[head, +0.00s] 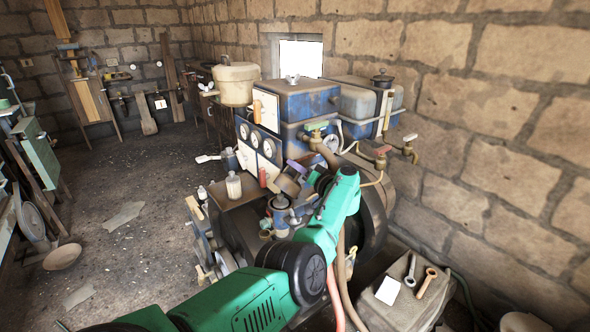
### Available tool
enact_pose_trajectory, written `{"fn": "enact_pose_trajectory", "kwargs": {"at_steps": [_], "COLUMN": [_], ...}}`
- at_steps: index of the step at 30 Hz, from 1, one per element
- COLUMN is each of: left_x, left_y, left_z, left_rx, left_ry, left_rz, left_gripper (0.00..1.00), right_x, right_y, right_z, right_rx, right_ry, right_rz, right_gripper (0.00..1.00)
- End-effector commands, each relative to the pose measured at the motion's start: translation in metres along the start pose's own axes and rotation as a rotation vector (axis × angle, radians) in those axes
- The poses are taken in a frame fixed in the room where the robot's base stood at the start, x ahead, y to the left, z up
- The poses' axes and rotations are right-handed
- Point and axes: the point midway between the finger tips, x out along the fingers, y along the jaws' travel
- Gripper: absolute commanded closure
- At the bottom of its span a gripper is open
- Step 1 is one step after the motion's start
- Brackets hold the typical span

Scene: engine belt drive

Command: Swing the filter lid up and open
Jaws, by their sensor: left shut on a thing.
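My left arm reaches in from the bottom, and its gripper (287,181) is at the front of the engine, just above a small blue cup-shaped housing (280,204). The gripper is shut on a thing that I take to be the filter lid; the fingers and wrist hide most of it. I cannot tell how far the lid is tilted. My right gripper is not in view.
The floor at left is mostly open.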

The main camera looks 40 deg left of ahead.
Motion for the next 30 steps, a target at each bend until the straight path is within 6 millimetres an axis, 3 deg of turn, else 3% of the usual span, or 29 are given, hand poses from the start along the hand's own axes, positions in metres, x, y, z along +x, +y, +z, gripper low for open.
{"fn": "enact_pose_trajectory", "kwargs": {"at_steps": [10,12,13,23,26,30], "left_x": [-0.001,-0.001,-0.001,-0.002,-0.011,-0.044], "left_y": [0.004,0.004,0.003,0.001,-0.001,-0.004], "left_z": [0.004,0.004,0.004,0.001,-0.002,-0.007], "left_rx": [0.003,0.004,0.004,0.002,0.004,0.006], "left_ry": [-0.006,-0.006,-0.006,-0.003,-0.004,-0.003], "left_rz": [0.007,0.007,0.006,0.004,0.005,0.009], "left_gripper": [1.00,0.66,0.55,0.55,0.55,0.55], "right_x": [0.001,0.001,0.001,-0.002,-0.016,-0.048], "right_y": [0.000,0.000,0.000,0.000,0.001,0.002], "right_z": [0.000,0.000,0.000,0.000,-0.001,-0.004], "right_rx": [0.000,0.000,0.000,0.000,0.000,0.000], "right_ry": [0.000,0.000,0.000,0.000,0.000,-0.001], "right_rz": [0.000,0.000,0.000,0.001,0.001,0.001], "right_gripper": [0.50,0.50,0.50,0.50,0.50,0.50]}}
